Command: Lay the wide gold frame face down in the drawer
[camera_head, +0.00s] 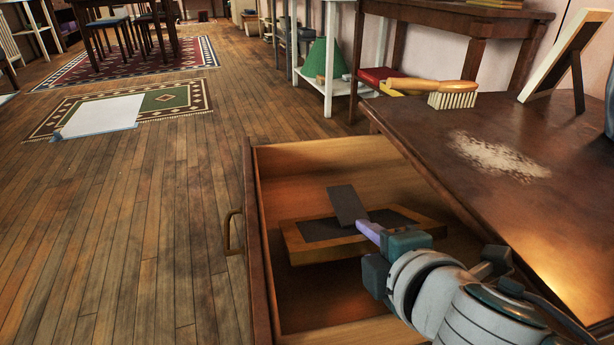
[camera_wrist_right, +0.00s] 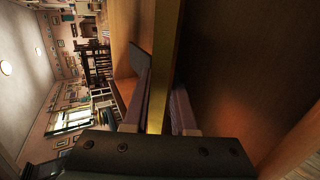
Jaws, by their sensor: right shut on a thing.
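The wide gold frame (camera_head: 293,245) is inside the open drawer (camera_head: 322,157), roughly level, its dark back facing up and its grey stand leg (camera_head: 347,205) sticking up. My right gripper (camera_head: 370,230) is shut on the frame's rim at its near right side. In the right wrist view the gold rim (camera_wrist_right: 164,70) runs between the two fingers (camera_wrist_right: 160,105), with the stand leg (camera_wrist_right: 138,59) beside one finger. The frame's face is hidden below. I cannot tell whether it touches the drawer floor. My left gripper is not in view.
The cabinet top (camera_head: 545,205) on the right holds a wooden brush (camera_head: 440,90), a pale dusty patch (camera_head: 498,157) and a standing frame (camera_head: 556,50). The drawer has a handle (camera_head: 231,232) on its front. Wooden floor (camera_head: 150,230) lies open on the left.

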